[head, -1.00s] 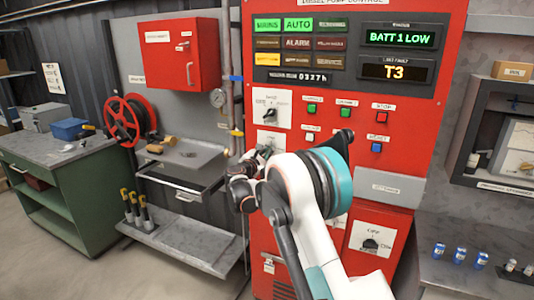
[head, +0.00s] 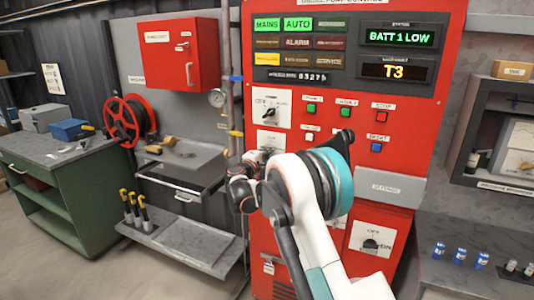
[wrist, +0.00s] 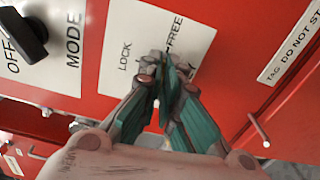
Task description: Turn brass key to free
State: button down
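The white LOCK/FREE plate (wrist: 190,33) for the brass key is on the red panel, with LOCK on the left and FREE on the right in the wrist view. My gripper (wrist: 163,68) is over the middle of this plate, its two teal-padded fingers converging to nearly together there. The key itself is not clearly visible; the fingertips cover the middle of the plate. I cannot tell whether the fingers touch the key. In the head view the plate (head: 270,137) is partly behind my arm.
The black mode switch (wrist: 22,37) is left of the plate in the wrist view. A pipe with a gauge (head: 217,98) runs left of the red cabinet (head: 420,110). Push buttons sit to the right. A metal tray shelf (head: 185,160) stands at left.

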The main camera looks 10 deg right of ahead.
jog(key=shift+f+m, duration=0.1)
jog(key=shift+m, duration=0.5)
jog(key=c, duration=1.8)
grip_release()
jog(key=shift+s, duration=0.1)
jog(key=v, duration=1.2)
